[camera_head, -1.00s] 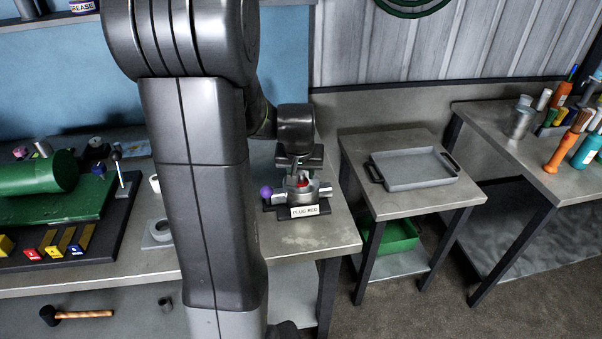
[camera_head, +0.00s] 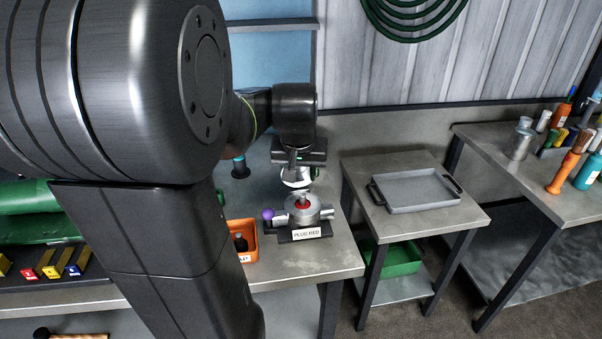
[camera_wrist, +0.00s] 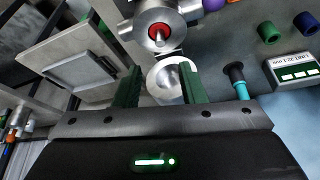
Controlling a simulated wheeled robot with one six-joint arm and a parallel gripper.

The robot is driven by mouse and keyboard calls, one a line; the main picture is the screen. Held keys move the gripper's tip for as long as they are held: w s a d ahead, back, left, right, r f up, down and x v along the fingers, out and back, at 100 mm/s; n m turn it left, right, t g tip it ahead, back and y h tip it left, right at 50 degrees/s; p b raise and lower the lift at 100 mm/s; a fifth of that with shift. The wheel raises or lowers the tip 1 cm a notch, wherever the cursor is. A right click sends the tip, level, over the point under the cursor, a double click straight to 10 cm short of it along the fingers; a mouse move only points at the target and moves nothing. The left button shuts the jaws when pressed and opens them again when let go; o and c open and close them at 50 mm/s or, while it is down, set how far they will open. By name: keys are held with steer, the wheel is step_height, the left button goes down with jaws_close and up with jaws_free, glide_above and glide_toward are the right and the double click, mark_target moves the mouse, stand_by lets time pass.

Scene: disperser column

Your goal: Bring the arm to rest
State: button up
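My gripper (camera_head: 298,172) is above and just behind the fixture labelled "PLUG RED" (camera_head: 305,208), apart from it. In the wrist view my gripper (camera_wrist: 160,75) has its two green fingers well apart. A pale round part (camera_wrist: 160,82) with a grey stem shows between and beyond the fingers; a white curve (camera_head: 295,183) shows under the gripper in the head view. I see no firm grip on it. The fixture has a silver body with a red core, which also shows in the wrist view (camera_wrist: 158,34). My arm hides much of the bench's left side.
A grey tray (camera_head: 415,191) lies on a small side table, with a green bin (camera_head: 400,260) on its lower shelf. An orange bin (camera_head: 245,228) stands left of the fixture. A table with tools (camera_head: 520,165) is at the right. The bench's front right corner is clear.

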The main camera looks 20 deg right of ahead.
mark_target(303, 196)
steer(key=shift+f, duration=0.1)
steer(key=x, duration=1.2)
steer(key=shift+w+f, duration=0.1)
steer(key=shift+f, duration=0.1)
step_height(303, 196, up, 2)
steer(key=shift+r, duration=0.5)
